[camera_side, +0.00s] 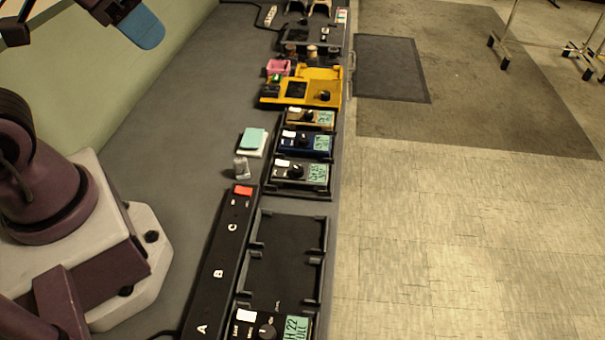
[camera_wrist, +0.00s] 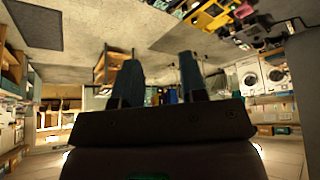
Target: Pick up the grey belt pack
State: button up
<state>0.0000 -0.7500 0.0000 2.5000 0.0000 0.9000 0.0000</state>
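A grey belt pack (camera_side: 300,173), with a knob, a white label and a green label, sits in a slot of the dark tray in the side view. A blue belt pack (camera_side: 303,143) and a tan one (camera_side: 308,118) sit beyond it in the row. A dark pack (camera_side: 268,325) sits in the nearer tray, partly cut off by the bottom edge. My gripper (camera_wrist: 158,62) has its two fingers apart with nothing between them in the wrist view. In the side view, part of it (camera_side: 140,26) shows at the top left, high and well away from the packs.
A long black strip (camera_side: 222,258) lettered A, B, C lies beside the nearer tray, with empty slots (camera_side: 290,235). A small clear object (camera_side: 241,167) and a green-and-white stack (camera_side: 253,141) lie left of the packs. A yellow case (camera_side: 325,93) stands beyond. The left bench is clear.

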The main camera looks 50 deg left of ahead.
jog(key=o, duration=0.9)
jog(key=shift+c, duration=0.2)
jog(key=shift+f, duration=0.1)
jog(key=m+g, duration=0.6)
jog(key=m, duration=0.3)
send_over(300, 166)
notch_tip(300, 166, down, 21)
notch_tip(300, 166, down, 12)
jog(key=shift+f, duration=0.25)
